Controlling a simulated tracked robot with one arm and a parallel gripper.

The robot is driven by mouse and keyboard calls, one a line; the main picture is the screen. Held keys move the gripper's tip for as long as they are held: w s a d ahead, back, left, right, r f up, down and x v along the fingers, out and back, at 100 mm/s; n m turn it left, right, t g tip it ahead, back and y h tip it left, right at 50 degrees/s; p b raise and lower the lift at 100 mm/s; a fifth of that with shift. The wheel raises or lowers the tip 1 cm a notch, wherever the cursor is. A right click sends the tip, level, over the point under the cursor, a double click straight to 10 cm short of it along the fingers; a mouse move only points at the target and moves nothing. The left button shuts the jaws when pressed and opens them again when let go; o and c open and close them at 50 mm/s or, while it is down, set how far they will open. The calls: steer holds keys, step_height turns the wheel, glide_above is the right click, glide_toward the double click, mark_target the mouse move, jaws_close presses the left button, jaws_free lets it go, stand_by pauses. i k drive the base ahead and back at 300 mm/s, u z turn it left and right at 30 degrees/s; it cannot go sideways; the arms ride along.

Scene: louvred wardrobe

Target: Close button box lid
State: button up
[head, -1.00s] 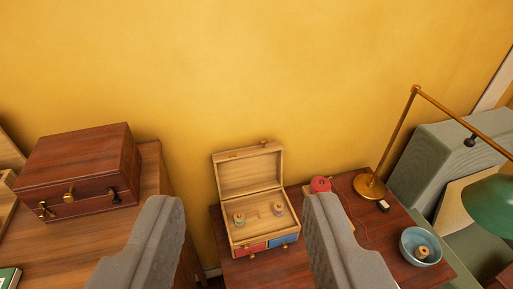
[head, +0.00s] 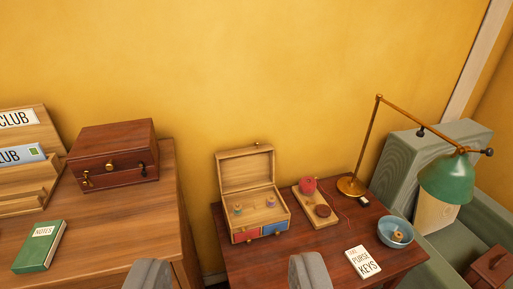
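The button box (head: 246,224) is a light wooden box with a red and a blue drawer front, standing on the dark red side table. Its lid (head: 246,169) is open, tilted up at the back near the yellow wall, with a small knob on its top edge. Two spools sit inside the box. My gripper (head: 228,273) shows only as two grey fingertips at the bottom edge of the head view. They are wide apart with nothing between them, in front of the box and apart from it.
On the side table (head: 322,256) are a wooden board (head: 329,217) with a red ball-like item, a brass lamp (head: 352,186), a blue bowl (head: 395,233) and a card (head: 362,262). A dark wooden box (head: 112,154) and green notebook (head: 40,246) lie on the left cabinet.

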mark_target(238, 169)
steer(key=u, duration=0.25)
steer(key=i, duration=1.4)
steer(key=z, duration=0.55)
